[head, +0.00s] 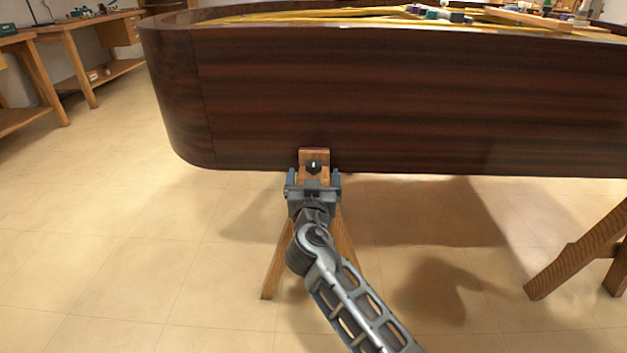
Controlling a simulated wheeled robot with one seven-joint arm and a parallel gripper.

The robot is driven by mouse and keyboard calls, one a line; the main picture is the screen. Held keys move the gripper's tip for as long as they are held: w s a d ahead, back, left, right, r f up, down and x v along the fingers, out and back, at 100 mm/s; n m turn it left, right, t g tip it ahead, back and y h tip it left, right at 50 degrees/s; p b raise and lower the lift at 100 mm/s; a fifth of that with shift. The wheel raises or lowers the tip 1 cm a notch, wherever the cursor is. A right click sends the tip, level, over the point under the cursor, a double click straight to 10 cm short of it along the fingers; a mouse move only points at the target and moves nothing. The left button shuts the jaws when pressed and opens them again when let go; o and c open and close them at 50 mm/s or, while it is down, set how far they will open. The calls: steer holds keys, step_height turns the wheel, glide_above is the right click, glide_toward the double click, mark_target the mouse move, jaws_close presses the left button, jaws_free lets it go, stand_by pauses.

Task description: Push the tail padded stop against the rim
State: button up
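A brown wooden stop (314,154) stands upright against or very near the lower edge of the dark, wood-grained piano rim (400,100) in the head view. A small dark piece with a light spot shows on or in front of its face. My gripper (316,172) is right in front of the stop, low at the rim's bottom edge, and covers its lower part. I cannot tell whether gripper and stop touch, or whether a gap remains between stop and rim. The padding is not visible. The fingertips are too small to read.
A wooden trestle (278,262) stands under the rim behind my arm. Another trestle (570,262) stands at right. Small parts and tools lie on top of the piano (445,15). Workbenches (70,40) line the left wall. The tiled floor (110,230) at left is clear.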

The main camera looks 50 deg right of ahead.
steer(key=shift+o, duration=0.4)
steer(key=v, duration=0.7)
steer(key=shift+s+a, duration=0.25)
steer(key=shift+a, duration=0.05)
